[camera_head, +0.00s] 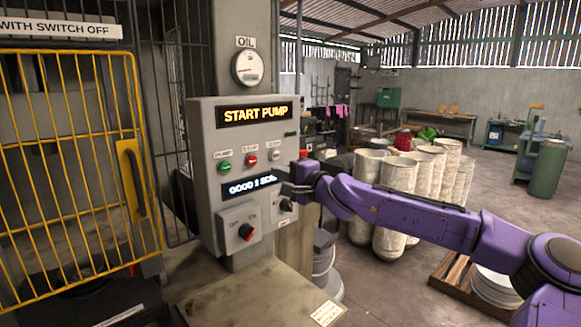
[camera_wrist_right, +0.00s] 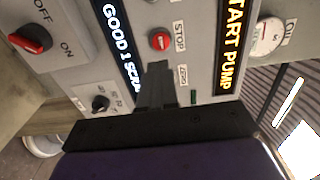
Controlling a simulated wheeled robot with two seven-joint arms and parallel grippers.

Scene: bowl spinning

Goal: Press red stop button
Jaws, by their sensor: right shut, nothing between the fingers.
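The red stop button (camera_head: 251,160) is the middle one in a row of buttons on the grey control panel (camera_head: 205,190). In the right wrist view the button (camera_wrist_right: 159,41) shows beside its STOP label, unobstructed. My right gripper (camera_head: 286,188) is at the panel's right side, lower than the button and to its right, by the lower display. In the wrist view its fingers (camera_wrist_right: 157,68) are together and empty, with the tips just below the button in the picture. I see no contact with the button. My left gripper is not in view.
A green button (camera_head: 225,167) is left of the stop button, and another button (camera_head: 275,155) is right. A red OFF/ON switch (camera_head: 246,231) and a black knob (camera_head: 286,204) are lower down. The upper display (camera_head: 257,114) reads START PUMP. A yellow barred gate (camera_head: 75,150) stands left.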

